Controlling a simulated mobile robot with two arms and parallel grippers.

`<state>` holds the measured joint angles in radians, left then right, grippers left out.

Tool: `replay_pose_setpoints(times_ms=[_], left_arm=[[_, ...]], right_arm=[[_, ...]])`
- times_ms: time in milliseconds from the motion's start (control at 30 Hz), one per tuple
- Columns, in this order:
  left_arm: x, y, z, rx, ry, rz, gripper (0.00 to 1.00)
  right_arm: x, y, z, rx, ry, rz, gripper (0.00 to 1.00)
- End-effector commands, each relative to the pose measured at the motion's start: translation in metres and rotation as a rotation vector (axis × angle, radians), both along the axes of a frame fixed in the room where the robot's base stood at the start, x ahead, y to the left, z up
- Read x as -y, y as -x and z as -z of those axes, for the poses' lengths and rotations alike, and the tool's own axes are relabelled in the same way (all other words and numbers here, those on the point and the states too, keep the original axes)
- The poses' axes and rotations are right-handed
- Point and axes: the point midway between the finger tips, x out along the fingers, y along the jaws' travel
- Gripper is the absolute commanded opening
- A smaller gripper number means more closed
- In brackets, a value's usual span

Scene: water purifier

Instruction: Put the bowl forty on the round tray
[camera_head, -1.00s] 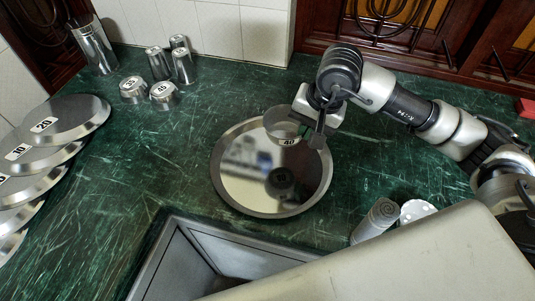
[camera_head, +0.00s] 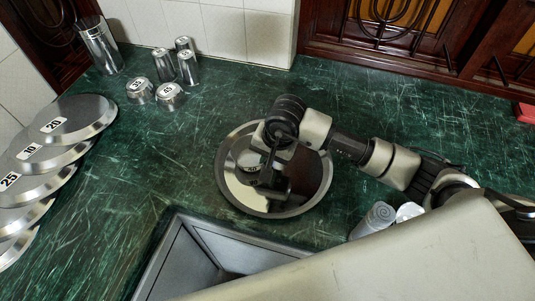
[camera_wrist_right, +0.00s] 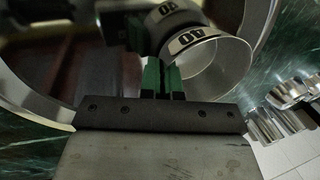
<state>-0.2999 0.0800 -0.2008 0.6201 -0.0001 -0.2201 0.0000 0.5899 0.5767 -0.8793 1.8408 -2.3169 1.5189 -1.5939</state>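The bowl forty (camera_head: 249,158), a small metal bowl with a "40" label, is low over or on the left part of the round tray (camera_head: 319,189); I cannot tell if it touches. The tray is wide, shiny and mirror-like, and lies on the counter. My right gripper (camera_head: 267,165) reaches over the tray with its fingers at the bowl's rim. In the right wrist view, the green-padded fingers (camera_wrist_right: 163,79) are close together at the wall of the bowl (camera_wrist_right: 222,62), and its reflection shows in the tray (camera_wrist_right: 28,98). My left gripper is out of view.
Several numbered plates (camera_head: 72,119) overlap at the left. Metal cups (camera_head: 188,67) and two small bowls (camera_head: 170,96) stand at the back left. A sink (camera_head: 190,262) opens in front.

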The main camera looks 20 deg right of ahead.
Motion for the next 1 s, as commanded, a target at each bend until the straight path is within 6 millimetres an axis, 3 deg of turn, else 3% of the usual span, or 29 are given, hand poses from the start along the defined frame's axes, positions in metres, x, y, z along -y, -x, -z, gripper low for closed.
replay_pose_setpoints(times_ms=[200,400,767,1000], left_arm=[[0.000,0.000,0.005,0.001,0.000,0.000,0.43],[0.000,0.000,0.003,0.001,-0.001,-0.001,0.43],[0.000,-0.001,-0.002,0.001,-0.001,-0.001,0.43],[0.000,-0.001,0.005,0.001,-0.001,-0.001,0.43]], right_arm=[[0.000,0.000,0.003,0.002,0.000,-0.001,0.00],[0.000,0.000,0.002,0.000,0.000,0.000,0.28],[0.000,0.000,-0.004,0.000,0.000,0.000,0.28],[0.010,0.005,-0.045,0.007,0.001,0.000,0.28]])
